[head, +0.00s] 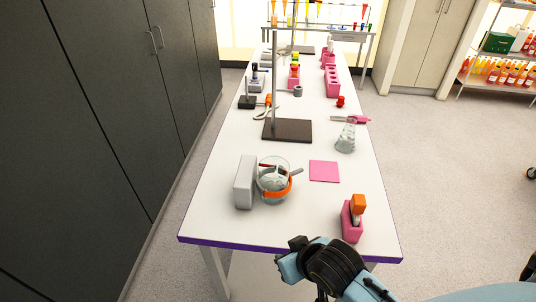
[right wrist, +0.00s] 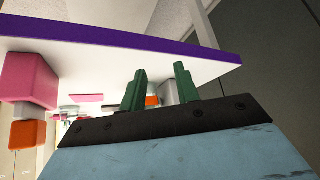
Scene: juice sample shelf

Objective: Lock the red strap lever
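A round glass flask (head: 268,184) stands on the white table, beside a grey block (head: 244,182). An orange-red strap (head: 277,194) runs around the flask. A short dark red bar (head: 268,166) and a grey bar (head: 296,171) show at the flask's top; I cannot tell which is the lever. My right gripper (right wrist: 160,88) has its two green fingers apart, with nothing between them, near the table's front edge. Beyond the fingers, a small orange patch (right wrist: 152,100) shows, partly hidden. In the head view my right arm's fingers are hidden. My left gripper is not in view.
A pink holder (head: 350,224) with an orange-topped item stands at the front right. A pink mat (head: 324,171) lies right of the flask. A stand with a dark base (head: 287,130) and a conical flask (head: 346,138) are behind. The table's front centre is clear.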

